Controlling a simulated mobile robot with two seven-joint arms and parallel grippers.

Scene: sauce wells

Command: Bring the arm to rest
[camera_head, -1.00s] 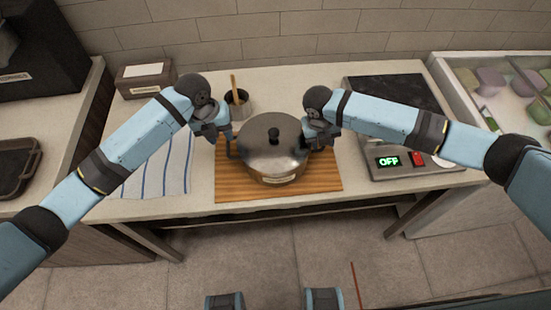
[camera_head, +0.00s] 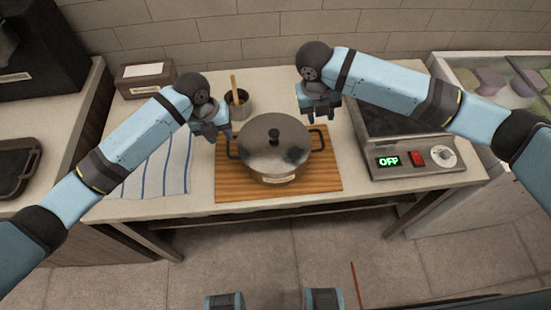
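A lidded steel pot (camera_head: 272,165) with a black lid knob and two dark side handles stands on a striped wooden board (camera_head: 325,182) on the counter. My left gripper (camera_head: 226,135) is just left of the pot, close to its left handle; whether it touches the handle and how its fingers stand is hard to see. My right gripper (camera_head: 318,114) is raised above and behind the pot's right handle, clear of it. No object shows in it, and its finger gap is too small to judge.
A hot plate (camera_head: 415,160) reading OFF stands right of the board. A striped cloth (camera_head: 160,170) lies at left. A metal cup (camera_head: 240,103) with a wooden handle and a labelled box (camera_head: 144,80) stand at the back. A tray (camera_head: 18,165) sits on the far-left counter.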

